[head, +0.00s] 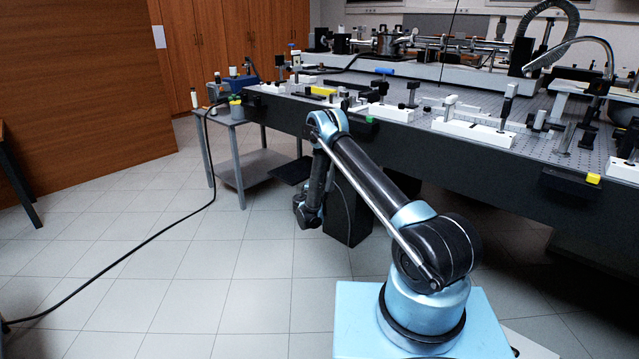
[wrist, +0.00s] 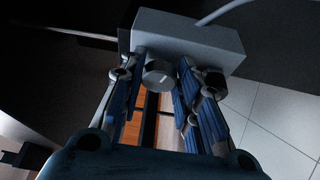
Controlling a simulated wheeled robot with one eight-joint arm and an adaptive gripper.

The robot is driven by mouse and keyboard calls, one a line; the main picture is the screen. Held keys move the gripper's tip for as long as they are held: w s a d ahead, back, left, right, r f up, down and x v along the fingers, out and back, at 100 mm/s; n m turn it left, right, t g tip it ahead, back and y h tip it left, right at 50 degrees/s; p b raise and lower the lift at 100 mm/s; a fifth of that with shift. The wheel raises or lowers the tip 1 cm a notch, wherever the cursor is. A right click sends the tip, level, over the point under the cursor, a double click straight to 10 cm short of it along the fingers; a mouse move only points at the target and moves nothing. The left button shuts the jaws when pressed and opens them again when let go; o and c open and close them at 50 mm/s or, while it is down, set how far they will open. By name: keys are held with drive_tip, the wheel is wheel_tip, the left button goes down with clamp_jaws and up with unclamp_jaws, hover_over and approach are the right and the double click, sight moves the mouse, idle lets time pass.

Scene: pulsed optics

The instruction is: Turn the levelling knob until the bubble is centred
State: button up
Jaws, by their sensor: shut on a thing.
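The levelling knob (wrist: 157,74) is a round grey knob with a pale mark on its face, in the wrist view. It sits at the side of a grey box (wrist: 190,38). My gripper (wrist: 162,66) has its blue fingers on both sides of the knob and is shut on it. In the head view, my gripper (head: 307,214) hangs low beside the front of the optical table (head: 440,158), and the knob cannot be made out there. I cannot see a bubble or its vial in either view.
The optical table carries several optics mounts and white rails (head: 473,132). A small grey side table (head: 222,117) with bottles stands at the left. A black cable (head: 150,238) runs over the floor. The tiled floor at the left is mostly clear.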

drive_tip(key=shift+s+f+m+t, duration=0.1)
drive_tip(key=shift+f+m+t, duration=0.05)
drive_tip(key=shift+m, duration=0.4)
drive_tip(key=shift+f+m+t, duration=0.1)
drive_tip(key=shift+m+t, duration=0.05)
drive_tip(key=shift+m, duration=0.4)
drive_tip(key=o, duration=0.8)
